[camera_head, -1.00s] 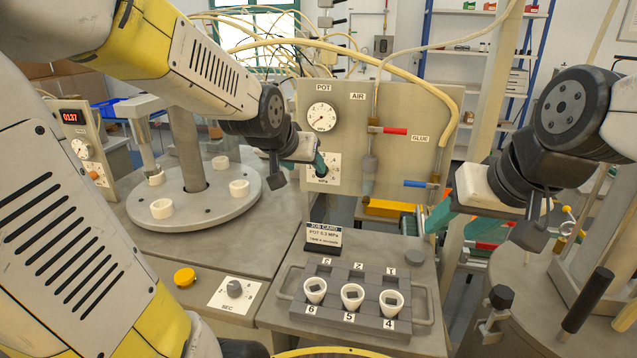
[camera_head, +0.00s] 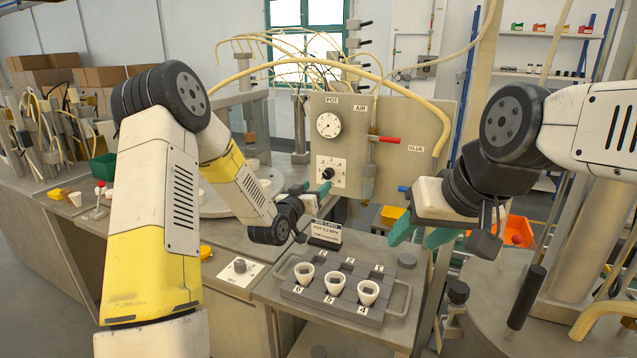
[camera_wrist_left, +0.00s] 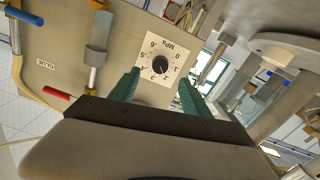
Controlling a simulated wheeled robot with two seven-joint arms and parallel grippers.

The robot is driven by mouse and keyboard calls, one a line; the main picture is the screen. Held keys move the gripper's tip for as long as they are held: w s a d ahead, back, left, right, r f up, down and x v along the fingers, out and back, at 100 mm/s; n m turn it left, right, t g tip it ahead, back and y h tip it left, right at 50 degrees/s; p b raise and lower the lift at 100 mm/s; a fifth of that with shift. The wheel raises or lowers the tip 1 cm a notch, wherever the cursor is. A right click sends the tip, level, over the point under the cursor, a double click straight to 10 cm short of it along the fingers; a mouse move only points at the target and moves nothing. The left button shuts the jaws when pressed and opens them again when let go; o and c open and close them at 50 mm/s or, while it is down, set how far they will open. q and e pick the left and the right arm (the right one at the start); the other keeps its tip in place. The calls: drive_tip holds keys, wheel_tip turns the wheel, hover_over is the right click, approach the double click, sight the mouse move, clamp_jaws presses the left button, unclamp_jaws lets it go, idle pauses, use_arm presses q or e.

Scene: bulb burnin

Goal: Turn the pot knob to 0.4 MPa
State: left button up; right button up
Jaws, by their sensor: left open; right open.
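The pot knob (camera_head: 327,174) is a black round knob on a white scale plate marked in MPa, below the pot gauge (camera_head: 328,125), on the grey panel. In the left wrist view the knob (camera_wrist_left: 160,65) sits between the directions of my two green fingers; whether the tips reach around it I cannot tell. Its pointer is too small to read surely. My left gripper (camera_head: 312,188) is open and empty, just below and left of the knob in the head view. My right gripper (camera_head: 420,236) is open and empty, right of the panel's lower part.
A job card (camera_head: 325,233) stands behind a grey rack (camera_head: 332,310) with several white cups on the bench. A red-handled valve (camera_head: 385,139) and a blue-handled one (camera_head: 404,189) are right of the knob. A round turntable (camera_head: 215,207) stands left.

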sight(327, 176)
use_arm(q)
drive_tip(key=shift+x, duration=3.85)
drive_tip(key=shift+c, duration=0.5)
clamp_jaws()
